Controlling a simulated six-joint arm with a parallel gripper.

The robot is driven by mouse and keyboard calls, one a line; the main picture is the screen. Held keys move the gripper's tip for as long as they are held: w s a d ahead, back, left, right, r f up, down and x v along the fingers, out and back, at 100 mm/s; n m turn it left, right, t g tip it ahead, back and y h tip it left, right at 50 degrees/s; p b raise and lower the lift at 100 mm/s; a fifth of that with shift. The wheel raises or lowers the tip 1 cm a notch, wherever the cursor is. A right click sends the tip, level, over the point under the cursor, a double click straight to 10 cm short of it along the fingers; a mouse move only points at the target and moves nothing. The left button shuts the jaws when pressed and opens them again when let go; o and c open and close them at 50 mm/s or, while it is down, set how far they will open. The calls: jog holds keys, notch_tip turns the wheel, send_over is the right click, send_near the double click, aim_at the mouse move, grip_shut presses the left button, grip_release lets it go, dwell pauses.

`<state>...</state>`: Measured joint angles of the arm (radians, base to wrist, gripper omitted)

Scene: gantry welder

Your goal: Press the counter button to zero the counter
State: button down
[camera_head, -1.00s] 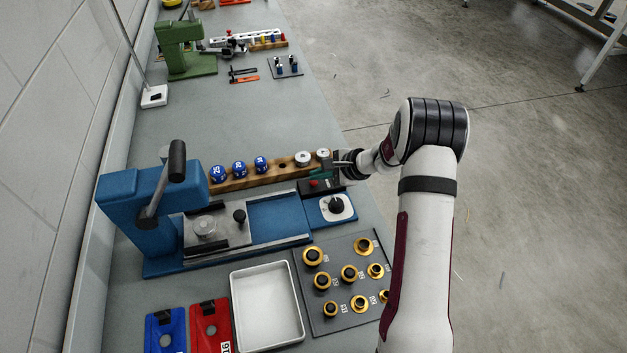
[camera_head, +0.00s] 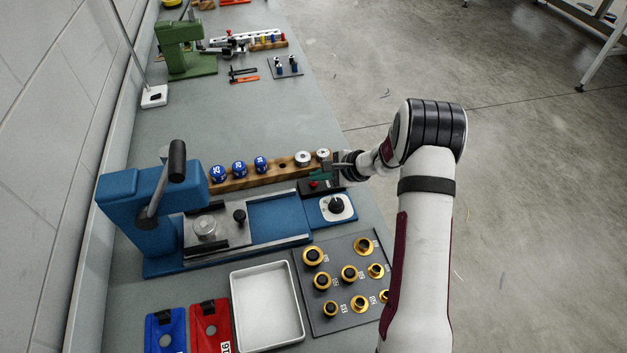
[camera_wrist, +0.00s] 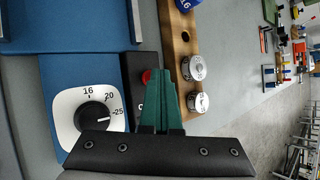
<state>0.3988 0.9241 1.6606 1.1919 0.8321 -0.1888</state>
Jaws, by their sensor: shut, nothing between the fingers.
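The counter is a small black box (camera_head: 328,189) beside the blue press, with a red button (camera_head: 313,184) on it. In the wrist view the red button (camera_wrist: 146,77) shows just left of my fingertips, partly covered by them, and the black box (camera_wrist: 130,64) runs along the blue base. My gripper (camera_head: 317,177) has green fingers and is shut and empty over the button. The fingers (camera_wrist: 166,73) lie together in the wrist view. I cannot tell whether they touch the button. The counter's display is not readable.
A wooden rack (camera_head: 270,175) with blue and silver plugs stands close behind the counter. A dial (camera_head: 336,205) on a white plate sits in front of it. The blue press (camera_head: 150,220) is left, and a plate of gold rings (camera_head: 325,262) and a white tray (camera_head: 265,305) are nearer.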

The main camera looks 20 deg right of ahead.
jog(key=shift+r, duration=0.75)
notch_tip(320, 180, up, 5)
dwell(0.8)
jog(key=s+a+r+n+g, duration=0.2)
jog(key=s+a+r+n, duration=0.2)
jog(key=s+a+r, duration=0.3)
jog(key=s+a+r+n+g, duration=0.25)
jog(key=s+a+r, duration=0.2)
jog(key=s, duration=0.45)
jog(key=s+d+n+g+h, duration=0.2)
jog(key=s+n+h, duration=0.2)
jog(key=s, duration=1.9)
jog(key=shift+n, duration=1.25)
